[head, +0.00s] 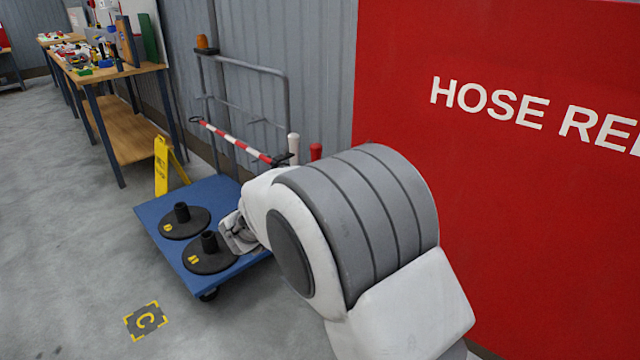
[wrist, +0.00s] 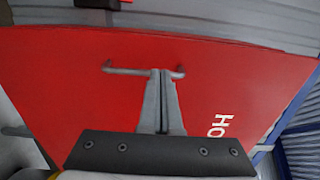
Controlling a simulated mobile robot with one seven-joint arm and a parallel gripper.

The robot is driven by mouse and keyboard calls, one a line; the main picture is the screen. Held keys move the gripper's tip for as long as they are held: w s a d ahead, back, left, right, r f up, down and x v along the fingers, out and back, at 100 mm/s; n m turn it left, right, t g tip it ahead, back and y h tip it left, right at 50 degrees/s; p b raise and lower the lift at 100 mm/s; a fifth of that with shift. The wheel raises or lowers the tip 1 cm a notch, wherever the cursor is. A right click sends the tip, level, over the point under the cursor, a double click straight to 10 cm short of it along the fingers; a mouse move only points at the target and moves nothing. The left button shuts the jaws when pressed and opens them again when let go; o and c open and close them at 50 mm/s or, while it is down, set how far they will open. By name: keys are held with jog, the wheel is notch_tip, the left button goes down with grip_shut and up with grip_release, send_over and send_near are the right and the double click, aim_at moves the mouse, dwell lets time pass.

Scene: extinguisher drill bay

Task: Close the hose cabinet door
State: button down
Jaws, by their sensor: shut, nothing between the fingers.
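The red hose cabinet door (head: 520,190) fills the right side of the head view, with white "HOSE REE..." lettering cut off by the frame edge. I cannot tell how far it stands open. In the wrist view a red door face (wrist: 70,90) spreads across the picture, with rotated "HO" lettering. A grey bar handle (wrist: 118,71) is on it. My gripper (wrist: 161,74) is shut and empty, its fingertips overlapping the middle of the handle in the picture. Whether they touch it is unclear. In the head view my arm hides much of the gripper.
A blue cart (head: 160,222) with black round bases (head: 205,262) and a red-white bar (head: 235,140) stands left of my arm. A yellow floor sign (head: 162,165) is beside it. A workbench (head: 115,75) lines the corrugated wall.

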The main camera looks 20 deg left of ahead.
jog(key=x, duration=0.8)
jog(key=shift+b, duration=0.45)
jog(key=shift+w, duration=0.15)
